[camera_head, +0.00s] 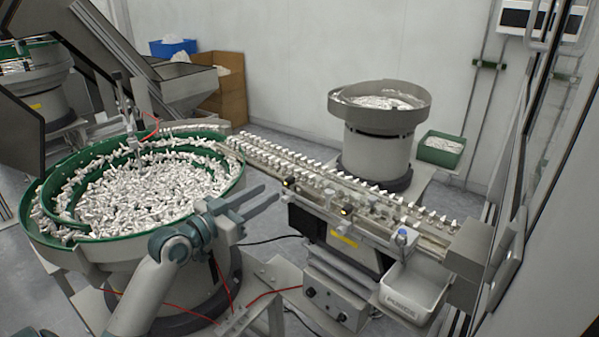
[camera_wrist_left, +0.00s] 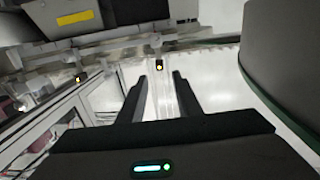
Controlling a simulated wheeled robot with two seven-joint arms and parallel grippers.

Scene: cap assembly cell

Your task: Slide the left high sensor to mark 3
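My left gripper (camera_head: 271,193) is open and empty, with its two dark fingers apart and pointing right toward the rail. A small dark sensor (camera_head: 289,183) sits at the left part of the rail's front side, just beyond the fingertips. In the left wrist view, a small black sensor with a white light (camera_wrist_left: 158,65) shows just past the gap between the open fingers (camera_wrist_left: 160,77). It looks apart from both fingers. A second sensor with a yellow light (camera_head: 345,210) stands farther right on the rail. Mark numbers are too small to read. My right gripper is not in view.
A green-rimmed bowl (camera_head: 52,222) full of white parts stands left, close to my left arm. The feed rail (camera_head: 318,178), lined with parts, runs right to a grey housing (camera_head: 470,247). A white bin (camera_head: 415,285) sits below its right end. A second bowl feeder (camera_head: 376,155) stands behind.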

